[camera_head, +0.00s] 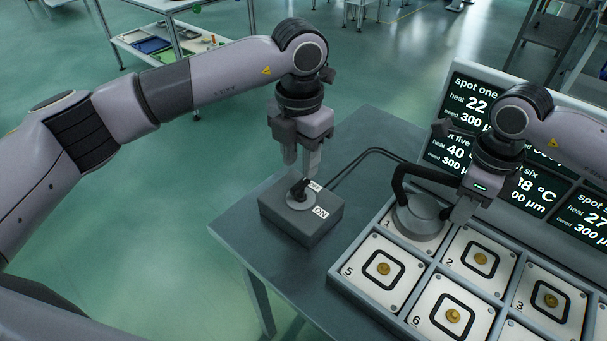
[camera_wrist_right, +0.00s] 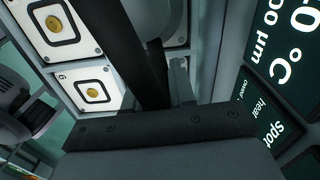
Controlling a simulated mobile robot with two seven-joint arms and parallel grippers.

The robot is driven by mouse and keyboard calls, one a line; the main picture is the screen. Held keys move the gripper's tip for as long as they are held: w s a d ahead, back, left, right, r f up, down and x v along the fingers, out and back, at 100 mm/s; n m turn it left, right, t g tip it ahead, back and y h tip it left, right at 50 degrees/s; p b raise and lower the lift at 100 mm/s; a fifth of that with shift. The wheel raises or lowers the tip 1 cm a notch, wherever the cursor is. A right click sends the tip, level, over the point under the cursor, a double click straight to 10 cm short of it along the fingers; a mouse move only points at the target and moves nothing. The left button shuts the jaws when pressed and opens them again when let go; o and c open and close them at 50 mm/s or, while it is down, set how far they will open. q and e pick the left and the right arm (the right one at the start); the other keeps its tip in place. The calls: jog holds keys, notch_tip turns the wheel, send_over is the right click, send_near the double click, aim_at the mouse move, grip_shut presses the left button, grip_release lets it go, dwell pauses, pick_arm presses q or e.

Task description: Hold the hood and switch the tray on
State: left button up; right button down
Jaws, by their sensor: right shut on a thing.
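The round grey hood (camera_head: 418,222) sits over spot 1 of the tray (camera_head: 345,283), with a thick black curved pipe (camera_head: 400,178) rising from it. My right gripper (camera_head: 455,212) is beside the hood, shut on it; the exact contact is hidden. In the right wrist view part of the hood (camera_wrist_right: 158,18) shows behind dark bars. The grey switch box (camera_head: 290,228) stands left of the tray. Its black lever (camera_head: 299,190) rises between an ON label and a second, partly hidden label. My left gripper (camera_head: 300,168) points down at the lever; its finger gap is unclear.
Numbered tray spots (camera_head: 452,316) hold white plates with brass buttons. Black cables (camera_head: 365,155) run behind the box. The table (camera_head: 240,222) is bare left of the box.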

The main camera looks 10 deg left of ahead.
aim_at(300, 183)
pick_arm(q)
notch_tip(300, 183, down, 5)
jog(key=shift+r, duration=0.1)
dwell(0.3)
grip_shut()
